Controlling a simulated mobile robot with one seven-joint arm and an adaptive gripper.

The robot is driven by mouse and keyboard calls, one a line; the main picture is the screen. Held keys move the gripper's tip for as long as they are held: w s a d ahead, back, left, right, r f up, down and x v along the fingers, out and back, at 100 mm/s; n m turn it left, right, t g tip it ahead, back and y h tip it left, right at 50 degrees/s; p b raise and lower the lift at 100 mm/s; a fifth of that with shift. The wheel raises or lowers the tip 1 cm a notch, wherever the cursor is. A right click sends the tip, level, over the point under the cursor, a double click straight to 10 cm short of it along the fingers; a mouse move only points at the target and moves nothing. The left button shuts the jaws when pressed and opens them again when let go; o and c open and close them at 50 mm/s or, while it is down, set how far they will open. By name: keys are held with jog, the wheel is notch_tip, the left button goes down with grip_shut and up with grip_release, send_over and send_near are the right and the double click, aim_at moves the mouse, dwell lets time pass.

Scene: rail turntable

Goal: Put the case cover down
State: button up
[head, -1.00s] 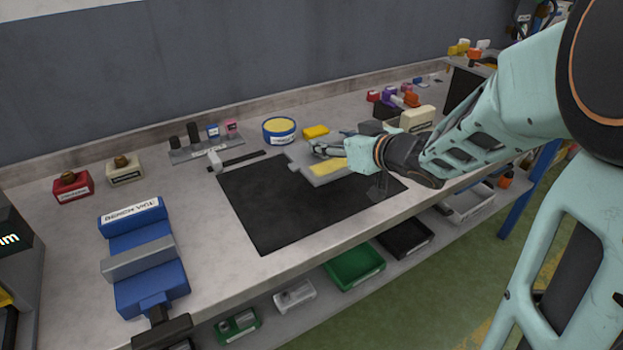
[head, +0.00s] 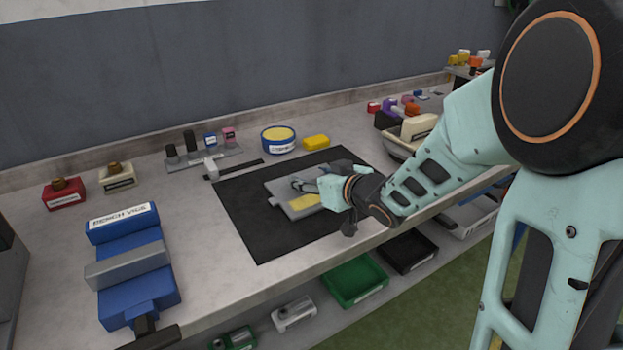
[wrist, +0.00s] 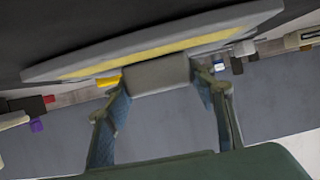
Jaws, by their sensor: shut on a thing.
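The case cover (head: 284,196) is a flat grey plate with a yellow panel, over the middle of the black mat (head: 258,228) on the workbench. My gripper (head: 308,187) is shut on the cover and partly hides its right side in the head view. In the wrist view, the two fingers of my gripper (wrist: 161,76) stand either side of a grey block on the cover (wrist: 150,52). The cover lies roughly flat, low over the mat. I cannot tell whether its underside touches the mat.
A blue bench vice (head: 135,270) stands left of the mat. Behind the mat are a blue round tub (head: 278,140), a yellow block (head: 316,142) and a grey rack (head: 205,158). A beige-topped bin (head: 402,148) stands to the right. The mat's left and front parts are bare.

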jog(key=shift+f, duration=0.15)
jog(key=o, duration=1.7)
jog(key=shift+s+d+r, duration=0.2)
jog(key=shift+r, duration=0.15)
jog(key=p+v, duration=0.3)
jog(key=v, duration=0.7)
jog(key=shift+s+d+r, duration=0.15)
jog(key=shift+s+d, duration=0.05)
jog(key=shift+s, duration=0.05)
jog(key=shift+s+d, duration=0.15)
jog(key=shift+s, duration=0.2)
